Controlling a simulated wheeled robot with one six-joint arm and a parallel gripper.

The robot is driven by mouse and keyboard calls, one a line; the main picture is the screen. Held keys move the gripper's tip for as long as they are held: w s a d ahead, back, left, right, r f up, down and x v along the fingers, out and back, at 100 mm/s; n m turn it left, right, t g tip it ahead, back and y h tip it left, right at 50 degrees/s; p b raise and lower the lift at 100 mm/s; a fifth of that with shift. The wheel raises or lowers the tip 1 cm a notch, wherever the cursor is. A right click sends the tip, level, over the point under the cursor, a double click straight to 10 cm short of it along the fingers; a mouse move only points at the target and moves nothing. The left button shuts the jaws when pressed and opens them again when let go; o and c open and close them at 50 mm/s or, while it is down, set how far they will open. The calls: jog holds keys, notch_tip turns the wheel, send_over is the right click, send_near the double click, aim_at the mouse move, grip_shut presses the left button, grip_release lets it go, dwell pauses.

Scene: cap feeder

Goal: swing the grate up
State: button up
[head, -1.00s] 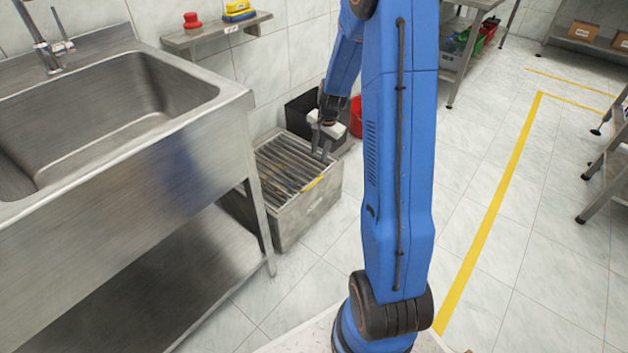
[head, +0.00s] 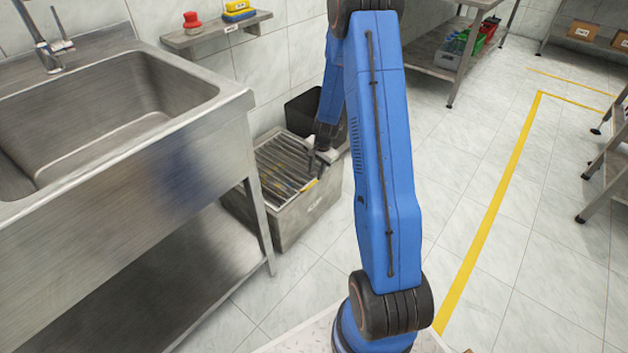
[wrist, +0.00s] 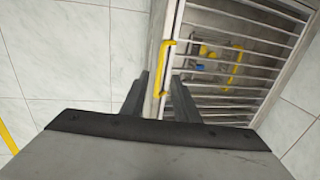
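The grate (head: 275,165) is a set of parallel metal bars lying flat on top of a grey box (head: 300,218) on the floor beside the sink. A yellow handle (wrist: 168,62) runs along the grate's edge in the wrist view. My gripper (wrist: 160,85) is open, its two dark fingers apart on either side of the handle's near end as seen from the wrist. I cannot tell whether they touch it. In the head view my gripper (head: 312,168) is low over the grate's right edge. Yellow and dark items (wrist: 207,52) show under the bars.
The steel sink bench (head: 190,140) stands close on the left, one leg beside the box. A black bin (head: 303,112) is behind the box near the tiled wall. A wall shelf (head: 215,32) hangs above. The floor (head: 320,265) in front is clear.

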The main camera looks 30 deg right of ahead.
aim_at(313, 183)
jog(key=shift+w+a+f, duration=0.1)
jog(key=shift+w+f, duration=0.05)
jog(key=shift+f, duration=0.75)
jog(key=shift+w+a+f, duration=0.1)
jog(key=shift+w+f, duration=0.1)
jog(key=shift+f, duration=0.75)
jog(key=shift+w+f, duration=0.15)
jog(key=shift+f, duration=0.75)
jog(key=shift+c, duration=0.3)
grip_shut()
